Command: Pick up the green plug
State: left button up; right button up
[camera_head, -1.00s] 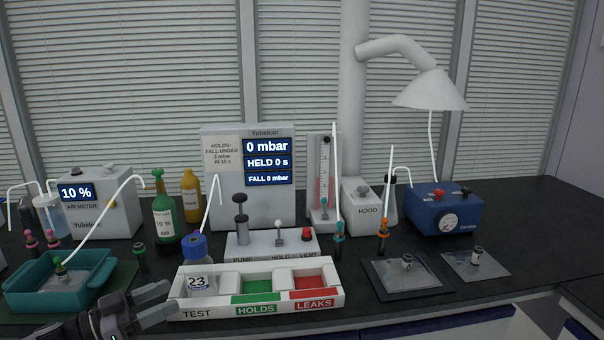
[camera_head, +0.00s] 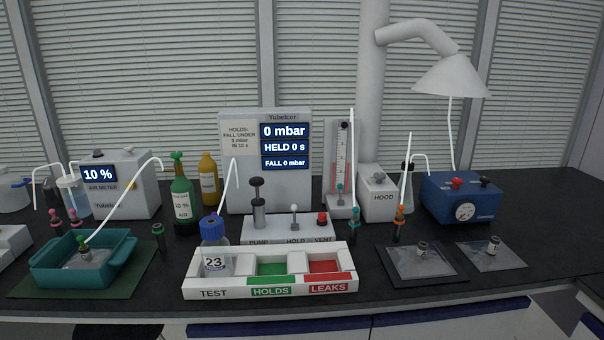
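A green plug (camera_head: 83,243) with a white tube running up from it stands in the teal tray (camera_head: 58,278) at the left. A teal plug (camera_head: 352,224) with a tall white tube stands right of the pump unit. I cannot tell for sure which of these is the task's green plug. Neither of my grippers is in view.
A blue-capped bottle marked 23 (camera_head: 214,250) stands in the TEST place of the white rack (camera_head: 230,293); its HOLDS and LEAKS bays look empty. An orange plug (camera_head: 399,222) stands at the right. The front bench strip is clear.

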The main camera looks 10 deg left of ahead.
aim_at(81, 239)
jog(key=j+u, duration=0.1)
jog(key=u, duration=1.6)
